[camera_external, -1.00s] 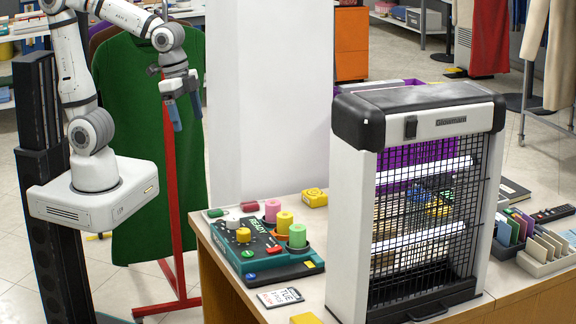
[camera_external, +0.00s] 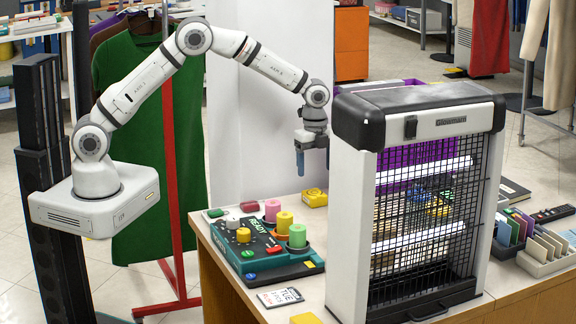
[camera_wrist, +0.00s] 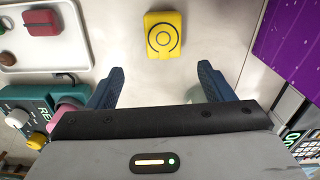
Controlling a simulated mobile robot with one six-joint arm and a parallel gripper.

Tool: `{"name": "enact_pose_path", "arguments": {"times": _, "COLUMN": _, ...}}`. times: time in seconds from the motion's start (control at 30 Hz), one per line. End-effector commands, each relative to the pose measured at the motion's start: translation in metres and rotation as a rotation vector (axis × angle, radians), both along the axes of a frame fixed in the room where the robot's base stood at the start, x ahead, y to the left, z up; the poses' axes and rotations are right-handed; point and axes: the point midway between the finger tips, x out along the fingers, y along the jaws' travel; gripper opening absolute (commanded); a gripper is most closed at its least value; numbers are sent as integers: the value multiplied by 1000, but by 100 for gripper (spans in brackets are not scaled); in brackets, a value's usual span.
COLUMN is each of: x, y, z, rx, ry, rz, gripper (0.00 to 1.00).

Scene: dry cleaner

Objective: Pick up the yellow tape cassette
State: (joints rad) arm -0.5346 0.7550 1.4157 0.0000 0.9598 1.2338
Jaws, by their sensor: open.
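The yellow tape cassette (camera_external: 314,197), a small block with a dark ring on top, lies on the counter behind the green game unit. It also shows at the top middle of the wrist view (camera_wrist: 165,35). My gripper (camera_external: 313,161) hangs above it, pointing down, with blue fingers. In the wrist view my gripper (camera_wrist: 162,72) is open and empty. The cassette lies ahead of the gap between the fingertips, apart from both.
The green game unit (camera_external: 262,258) with coloured knobs and cylinders stands in front of the cassette. A tall caged lamp unit (camera_external: 347,210) stands to the right. A white tray (camera_wrist: 77,50) and a purple item (camera_wrist: 292,40) flank the cassette in the wrist view.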

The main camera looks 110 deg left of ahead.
Motion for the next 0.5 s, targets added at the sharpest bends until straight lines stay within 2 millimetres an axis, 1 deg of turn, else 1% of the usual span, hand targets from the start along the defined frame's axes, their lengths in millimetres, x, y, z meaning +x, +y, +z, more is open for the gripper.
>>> {"name": "enact_pose_path", "arguments": {"times": 0.03, "x": 0, "y": 9, "z": -10, "rx": -2, "ry": 5, "rz": -9, "gripper": 75}}
{"name": "enact_pose_path", "arguments": {"times": 0.13, "x": 1, "y": 17, "z": -20, "rx": -5, "ry": 9, "rz": -27, "gripper": 75}}
{"name": "enact_pose_path", "arguments": {"times": 0.5, "x": -2, "y": 17, "z": -57, "rx": -7, "ry": 12, "rz": -33, "gripper": 75}}
